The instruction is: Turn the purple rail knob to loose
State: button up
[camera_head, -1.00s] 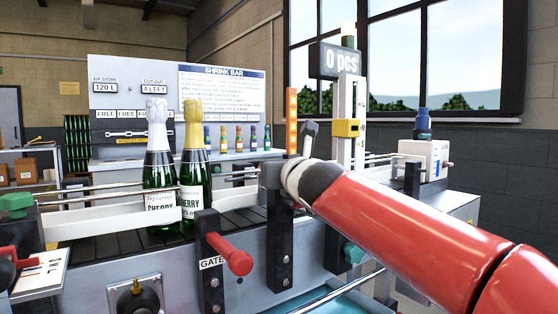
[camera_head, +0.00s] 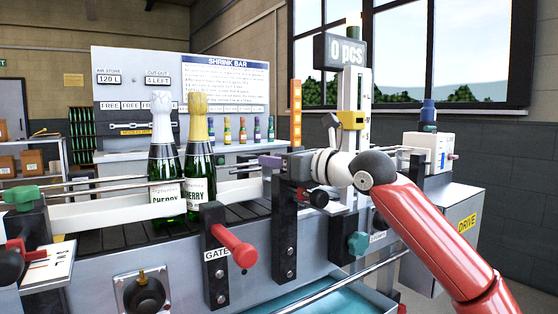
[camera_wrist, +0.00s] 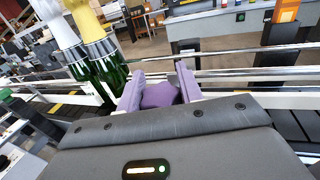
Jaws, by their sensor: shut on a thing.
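The purple rail knob (camera_wrist: 160,95) sits between the two fingers of my gripper (camera_wrist: 159,88) in the wrist view. The fingers are shut on it, one on each side. In the head view a small purple piece (camera_head: 270,161) shows at the left end of my gripper (camera_head: 277,162), above the conveyor by the black post. Most of the knob is hidden there, and I cannot read its loose or tight setting. My arm reaches in from the lower right.
Two green bottles (camera_head: 198,170), one with silver foil and one with gold, stand on the conveyor left of my gripper. The red gate handle (camera_head: 234,248) juts out in front. Metal guide rails run along the belt. A teal knob (camera_head: 358,243) is below my arm.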

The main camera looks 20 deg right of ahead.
jog(key=shift+r+n+g+y, duration=0.1)
jog(key=shift+n+g+y, duration=0.2)
jog(key=shift+n+y, duration=0.2)
dwell(0.3)
jog(key=o, duration=1)
jog(key=shift+v, duration=3.95)
